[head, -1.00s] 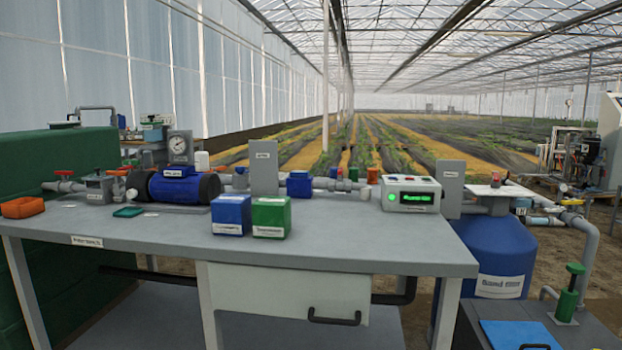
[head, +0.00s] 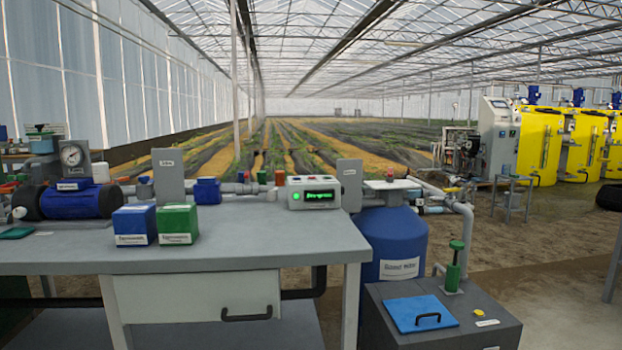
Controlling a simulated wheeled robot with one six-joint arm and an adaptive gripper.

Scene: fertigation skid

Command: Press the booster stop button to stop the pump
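A pale control box (head: 314,192) stands at the right back of the grey workbench. Its front has a lit green lamp and a dark display with green text, too small to read. Small coloured buttons sit on its top, one of them red; which is the stop button I cannot tell. A blue pump (head: 78,199) with black ends lies at the left of the bench, with a round gauge (head: 72,156) behind it. My gripper is not in view.
The grey workbench (head: 240,238) carries a blue box (head: 134,225) and a green box (head: 178,223). A blue tank (head: 395,245) stands right of it. A grey cabinet (head: 488,332) with a blue lid (head: 421,313) is at front right. Yellow tanks (head: 540,143) stand farther right.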

